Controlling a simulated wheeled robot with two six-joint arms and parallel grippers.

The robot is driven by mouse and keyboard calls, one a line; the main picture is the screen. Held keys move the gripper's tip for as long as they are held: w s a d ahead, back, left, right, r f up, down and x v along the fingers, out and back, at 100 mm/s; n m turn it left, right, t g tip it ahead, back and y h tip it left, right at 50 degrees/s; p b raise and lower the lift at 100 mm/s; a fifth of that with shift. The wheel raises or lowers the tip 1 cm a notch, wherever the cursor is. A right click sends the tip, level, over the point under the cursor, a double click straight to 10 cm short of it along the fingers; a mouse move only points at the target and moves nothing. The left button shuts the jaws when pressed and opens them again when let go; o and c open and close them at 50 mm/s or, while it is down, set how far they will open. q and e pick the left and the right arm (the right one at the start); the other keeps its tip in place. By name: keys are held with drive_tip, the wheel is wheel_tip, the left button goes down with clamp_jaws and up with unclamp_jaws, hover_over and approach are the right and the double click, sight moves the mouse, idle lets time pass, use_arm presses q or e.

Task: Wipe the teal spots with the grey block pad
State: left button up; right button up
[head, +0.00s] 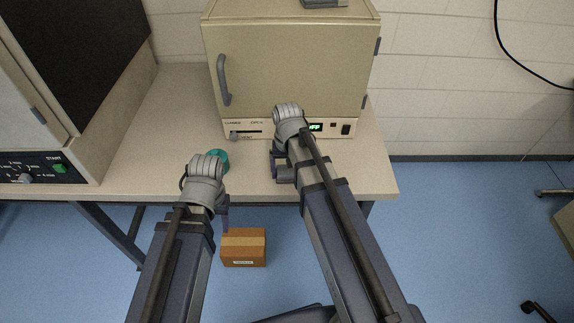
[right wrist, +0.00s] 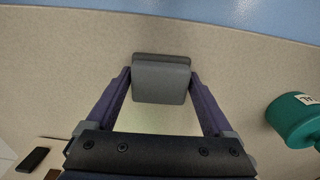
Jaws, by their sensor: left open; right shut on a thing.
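The grey block pad (right wrist: 160,82) is between the two purple fingers of my right gripper (right wrist: 161,90), which is shut on it, over the beige table top. In the head view my right gripper (head: 277,166) is low at the table, in front of the oven; the pad is hidden there. My left gripper (head: 225,210) is open near the table's front edge, left of the right one. No teal spots can be made out on the table top; the arms cover part of it. A pale greenish area shows between the right fingers below the pad; I cannot tell what it is.
A teal round object with a white label (right wrist: 297,120) stands on the table (head: 150,150); in the head view it is partly behind my left wrist (head: 219,157). A beige oven (head: 290,65) stands at the back. A cardboard box (head: 243,255) is on the floor.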

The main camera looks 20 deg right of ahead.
sight(287, 172)
drive_tip(key=shift+s+a, duration=0.1)
drive_tip(key=shift+s, duration=0.35)
drive_tip(key=shift+w+r, duration=0.1)
wheel_tip(287, 172, up, 6)
drive_tip(key=p, duration=0.6)
wheel_tip(287, 172, up, 3)
drive_tip(key=p, duration=0.3)
idle(0.3)
idle(0.4)
